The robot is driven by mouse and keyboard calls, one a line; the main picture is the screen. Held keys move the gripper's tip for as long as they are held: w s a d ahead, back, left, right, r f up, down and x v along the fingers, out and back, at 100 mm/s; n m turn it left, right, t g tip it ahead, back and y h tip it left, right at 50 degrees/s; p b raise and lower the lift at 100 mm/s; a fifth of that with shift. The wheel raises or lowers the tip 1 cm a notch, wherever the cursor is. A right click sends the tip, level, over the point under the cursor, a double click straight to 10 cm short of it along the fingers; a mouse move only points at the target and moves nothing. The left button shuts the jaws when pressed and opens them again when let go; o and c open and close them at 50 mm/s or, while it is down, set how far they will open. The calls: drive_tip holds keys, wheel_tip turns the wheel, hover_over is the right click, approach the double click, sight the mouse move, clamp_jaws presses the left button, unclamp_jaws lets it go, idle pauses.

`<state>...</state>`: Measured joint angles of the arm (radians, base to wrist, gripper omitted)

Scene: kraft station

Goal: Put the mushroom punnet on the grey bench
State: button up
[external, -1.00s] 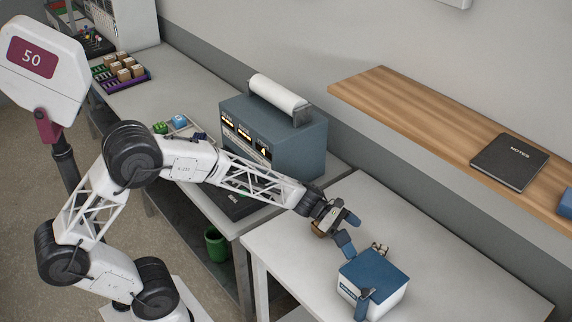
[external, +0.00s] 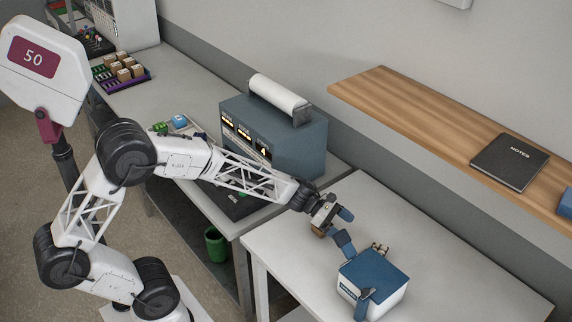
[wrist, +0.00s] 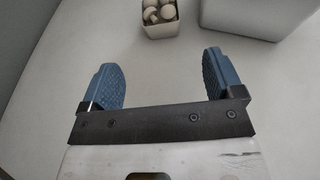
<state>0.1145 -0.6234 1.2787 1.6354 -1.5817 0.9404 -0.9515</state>
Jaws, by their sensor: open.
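The mushroom punnet (wrist: 161,28) is a small pale tub with whitish mushrooms, standing on the light table (external: 290,240). In the external view the punnet (external: 380,249) shows only partly, behind the blue-topped white box. My gripper (wrist: 162,70) is open and empty, its two blue fingers wide apart. In the wrist view the punnet lies beyond the fingertips, between their lines and apart from them. In the external view my gripper (external: 346,228) is to the left of the punnet. The long grey bench (external: 185,75) runs along the wall at the left.
The white box with the blue lid (external: 374,268) stands close beside the punnet; its pale side (wrist: 245,15) shows at upper right in the wrist view. A blue-grey machine (external: 285,140) and a crate of small boxes (external: 121,72) occupy the bench. A wooden shelf (external: 420,110) overhangs behind.

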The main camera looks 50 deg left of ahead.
drive_tip(key=shift+r, duration=0.1)
drive_tip(key=shift+s+a+r+m, duration=0.1)
drive_tip(key=shift+s+r+m, duration=0.1)
drive_tip(key=shift+s+m, duration=0.1)
drive_tip(key=s+a+r+m+g+y, duration=0.1)
drive_tip(key=s+a+r+m+y, duration=0.3)
drive_tip(key=s+a+m, duration=0.3)
drive_tip(key=s+a+r+m+g+y, duration=0.1)
drive_tip(key=s+a+r+m+y, duration=0.3)
drive_tip(key=s, duration=0.9)
drive_tip(key=s+a+r+m+y, duration=0.4)
drive_tip(key=s+a+r+m, duration=0.2)
drive_tip(key=s+a+m, duration=0.3)
drive_tip(key=shift+s+a+m+g+y, duration=0.3)
drive_tip(key=shift+s+a+m+g, duration=0.1)
drive_tip(key=shift+s+m, duration=0.6)
drive_tip(key=shift+o, duration=0.4)
drive_tip(key=shift+w, duration=0.15)
